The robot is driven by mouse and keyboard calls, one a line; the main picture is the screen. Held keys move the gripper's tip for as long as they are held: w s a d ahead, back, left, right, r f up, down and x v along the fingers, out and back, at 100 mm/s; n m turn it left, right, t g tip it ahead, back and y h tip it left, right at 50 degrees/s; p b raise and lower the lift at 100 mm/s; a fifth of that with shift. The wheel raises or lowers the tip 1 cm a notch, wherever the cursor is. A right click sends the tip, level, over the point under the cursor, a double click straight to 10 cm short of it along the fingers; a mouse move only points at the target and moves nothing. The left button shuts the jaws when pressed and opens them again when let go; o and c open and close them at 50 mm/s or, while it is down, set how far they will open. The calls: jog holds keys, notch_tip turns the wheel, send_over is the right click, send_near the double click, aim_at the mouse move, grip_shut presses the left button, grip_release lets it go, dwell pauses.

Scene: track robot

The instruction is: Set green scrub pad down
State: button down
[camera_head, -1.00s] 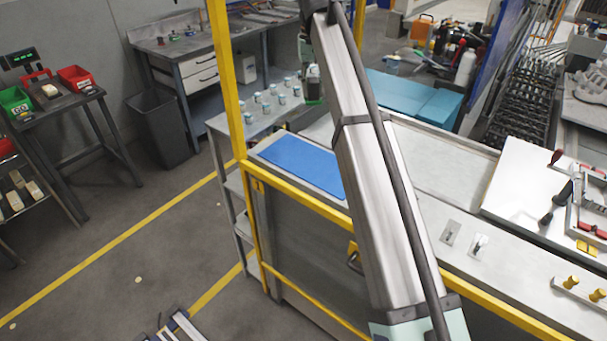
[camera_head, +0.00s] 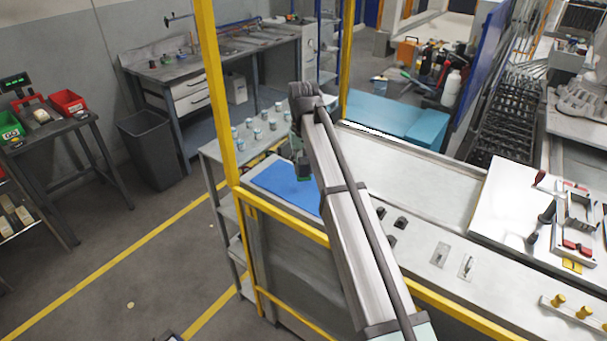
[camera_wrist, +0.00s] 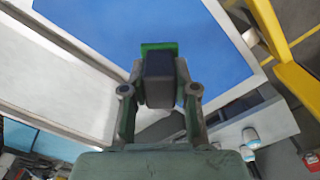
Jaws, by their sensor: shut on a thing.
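The green scrub pad (camera_wrist: 158,46) shows in the wrist view as a thin green edge just beyond my fingertips. My gripper (camera_wrist: 160,80) is shut on it, and the dark fingertips hide most of the pad. The blue mat (camera_wrist: 205,30) lies behind the pad in that view. In the head view, my gripper (camera_head: 303,172) hangs over the blue mat (camera_head: 278,183), toward its right side. The pad cannot be clearly made out there. I cannot tell whether the pad touches the mat.
Several small cups (camera_head: 257,134) stand on the grey shelf behind the mat. A yellow frame post (camera_head: 218,90) and rail (camera_head: 290,222) run close in front and left. A pale worktop (camera_head: 410,185) lies to the right. Most of the blue mat is bare.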

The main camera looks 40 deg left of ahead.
aim_at(304, 176)
jog(key=shift+f+p, duration=0.55)
jog(key=shift+f, duration=1.45)
jog(key=shift+f, duration=0.1)
jog(key=c, duration=0.9)
grip_release()
notch_tip(304, 176, up, 12)
jog(key=b, duration=0.3)
